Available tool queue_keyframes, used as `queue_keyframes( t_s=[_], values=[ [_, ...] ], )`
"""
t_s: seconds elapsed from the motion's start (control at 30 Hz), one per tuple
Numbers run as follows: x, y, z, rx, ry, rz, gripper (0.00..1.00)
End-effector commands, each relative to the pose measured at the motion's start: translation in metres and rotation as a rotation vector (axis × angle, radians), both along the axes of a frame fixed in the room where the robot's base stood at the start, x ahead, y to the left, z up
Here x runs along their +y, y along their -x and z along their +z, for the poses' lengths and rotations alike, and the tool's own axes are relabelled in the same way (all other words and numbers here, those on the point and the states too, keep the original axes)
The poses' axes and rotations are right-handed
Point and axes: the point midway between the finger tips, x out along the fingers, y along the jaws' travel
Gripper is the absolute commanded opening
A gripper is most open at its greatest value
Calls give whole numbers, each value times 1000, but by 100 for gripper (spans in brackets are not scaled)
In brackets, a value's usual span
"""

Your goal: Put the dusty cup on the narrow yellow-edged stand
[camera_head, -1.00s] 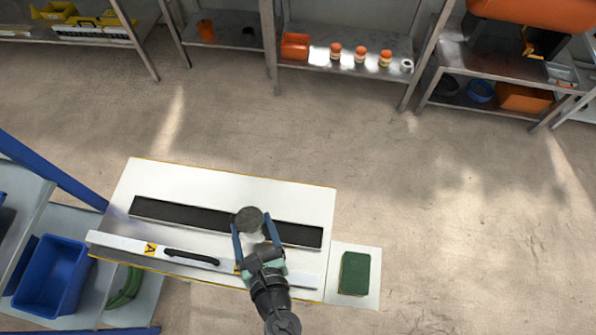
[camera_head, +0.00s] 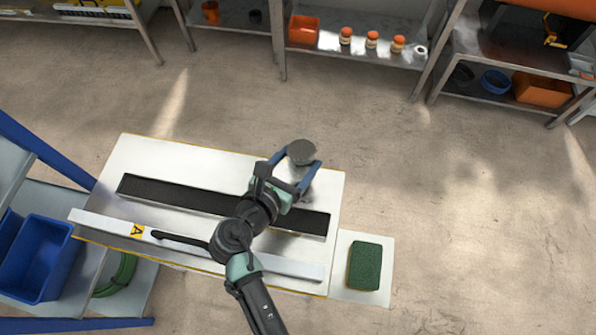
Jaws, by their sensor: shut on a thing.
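My gripper (camera_head: 298,172) is shut on a grey, round-topped thing that looks like the dusty cup (camera_head: 300,151). Its underside is hidden by the fingers and its own top. The cup appears over the far right part of a white-topped stand with thin yellow edges (camera_head: 150,150). I cannot tell how high above the top it is, or whether it touches. A long black strip (camera_head: 170,196) runs along the stand top, and my arm covers part of it.
A white bar (camera_head: 105,222) with a yellow "A" label lies along the stand's near side. A green pad (camera_head: 365,266) lies on a small white side plate (camera_head: 384,250). A blue bin (camera_head: 38,260) is at left. Shelves with orange-lidded jars (camera_head: 371,40) stand behind open floor.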

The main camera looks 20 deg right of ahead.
Motion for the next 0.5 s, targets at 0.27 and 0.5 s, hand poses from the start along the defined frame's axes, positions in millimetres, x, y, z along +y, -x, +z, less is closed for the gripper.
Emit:
queue_keyframes(
  t_s=[0.27, 0.5],
  values=[
    [0, 0, -27, 0, 1, 0, 13],
    [0, -1, -47, -4, 1, 0, 13]
  ],
)
